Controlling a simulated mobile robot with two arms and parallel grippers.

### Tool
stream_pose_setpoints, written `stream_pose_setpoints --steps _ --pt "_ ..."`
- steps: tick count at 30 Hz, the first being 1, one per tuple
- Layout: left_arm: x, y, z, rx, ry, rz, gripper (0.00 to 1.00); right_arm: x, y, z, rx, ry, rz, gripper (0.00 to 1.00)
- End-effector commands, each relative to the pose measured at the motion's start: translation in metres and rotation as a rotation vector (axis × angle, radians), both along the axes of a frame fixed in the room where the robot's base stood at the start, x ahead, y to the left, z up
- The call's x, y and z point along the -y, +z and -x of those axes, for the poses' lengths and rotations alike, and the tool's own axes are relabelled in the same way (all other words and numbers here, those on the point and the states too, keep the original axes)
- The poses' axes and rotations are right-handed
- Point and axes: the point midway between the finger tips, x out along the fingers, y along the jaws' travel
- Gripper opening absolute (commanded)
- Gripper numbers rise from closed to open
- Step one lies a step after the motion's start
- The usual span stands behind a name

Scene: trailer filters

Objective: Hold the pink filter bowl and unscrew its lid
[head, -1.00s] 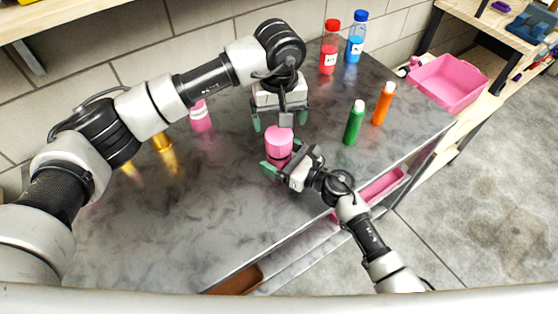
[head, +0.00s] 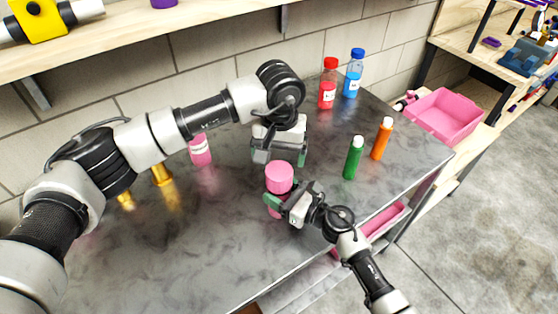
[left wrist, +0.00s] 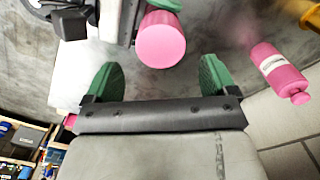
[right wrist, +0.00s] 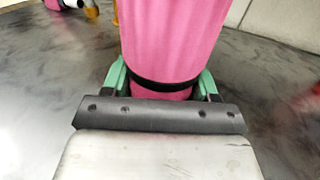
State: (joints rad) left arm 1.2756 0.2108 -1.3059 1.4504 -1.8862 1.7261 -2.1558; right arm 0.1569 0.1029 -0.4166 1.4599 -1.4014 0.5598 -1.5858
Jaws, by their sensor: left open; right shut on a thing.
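My right gripper (head: 275,206) is shut around the bowl's side below the lid. The right wrist view shows the pink bowl (right wrist: 170,45) between the green fingers, with a dark band around it. My left gripper (head: 278,158) is open and empty, just behind the lid in the head view. In the left wrist view the lid (left wrist: 161,40) is beyond the open green fingers and not between them. The bowl's lower part is mostly hidden by my right gripper.
A green bottle (head: 353,158) and an orange bottle (head: 382,139) stand to the right. Red (head: 328,84) and blue (head: 354,74) bottles are by the wall. A pink bottle (head: 200,150) and gold pieces (head: 161,174) are left. The front left counter is clear.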

Motion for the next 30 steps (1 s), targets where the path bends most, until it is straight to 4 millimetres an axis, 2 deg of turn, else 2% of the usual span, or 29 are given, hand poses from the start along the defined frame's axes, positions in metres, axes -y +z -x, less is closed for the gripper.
stream_pose_setpoints --steps 6,10,14,24,30 --pt "-0.001 0.0 -0.001 0.001 -0.296 -0.002 0.87 0.0 -0.001 0.0 -0.001 0.0 0.001 0.0" --pt "-0.001 -0.002 0.0 -0.002 -0.382 -0.002 0.87 0.0 -0.001 0.0 -0.001 0.0 0.001 0.0" --pt "-0.001 -0.014 0.0 -0.004 -0.402 0.0 0.87 0.0 -0.001 0.0 -0.001 0.0 0.001 0.0" --pt "0.0 -0.065 0.0 -0.005 -0.4 0.0 0.87 0.0 -0.001 0.0 -0.001 0.0 0.0 0.0" --pt "-0.001 -0.079 0.0 -0.002 -0.4 -0.001 0.87 0.0 -0.001 0.0 -0.001 0.0 0.0 0.0"
